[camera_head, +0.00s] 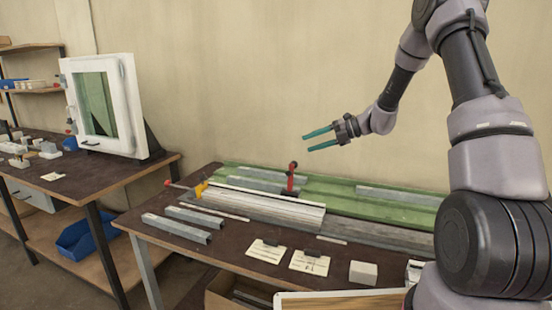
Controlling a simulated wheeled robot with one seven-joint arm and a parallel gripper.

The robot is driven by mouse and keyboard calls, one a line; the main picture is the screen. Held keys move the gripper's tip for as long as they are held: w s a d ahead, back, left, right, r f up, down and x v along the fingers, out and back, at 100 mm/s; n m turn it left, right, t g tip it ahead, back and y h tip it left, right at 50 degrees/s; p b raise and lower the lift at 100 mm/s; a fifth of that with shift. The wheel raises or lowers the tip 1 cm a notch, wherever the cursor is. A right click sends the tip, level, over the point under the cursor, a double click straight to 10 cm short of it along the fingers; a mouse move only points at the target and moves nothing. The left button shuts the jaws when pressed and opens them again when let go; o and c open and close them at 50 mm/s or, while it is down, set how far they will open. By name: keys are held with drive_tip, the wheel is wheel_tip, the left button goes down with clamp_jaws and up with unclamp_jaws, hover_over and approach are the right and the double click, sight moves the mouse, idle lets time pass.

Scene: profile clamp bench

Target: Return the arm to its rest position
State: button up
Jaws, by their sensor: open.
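My gripper (321,139) is open, with its two teal fingers apart and nothing between them. It hangs in the air above the back of the bench (150,227), pointing left in the picture. My arm comes down from the upper right and bends toward the middle of the view. Below the gripper, a red-handled clamp (291,178) stands upright by a grey ribbed profile (265,207). The gripper is well above the clamp and apart from it.
Green profiles (350,193) lie along the bench's back. A white window frame (105,105) stands on the left table, with a blue bin (87,237) below. The air around the gripper is clear.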

drive_tip(key=s+d+r+n+h, duration=0.3)
drive_tip(key=s+r+n+h, duration=0.3)
drive_tip(key=s+r+n, duration=1)
drive_tip(key=s+d+r+n+t+h, duration=0.1)
drive_tip(key=s+d+n+t+h, duration=0.1)
drive_tip(key=s+d+n, duration=0.2)
drive_tip(key=s+d+r+n+t+h, duration=0.2)
drive_tip(key=s+d+n+h, duration=0.1)
drive_tip(key=s+n, duration=0.8)
drive_tip(key=shift+s+d+n, duration=0.3)
drive_tip(key=shift+s+d, duration=0.25)
drive_tip(key=shift+s, duration=1.3)
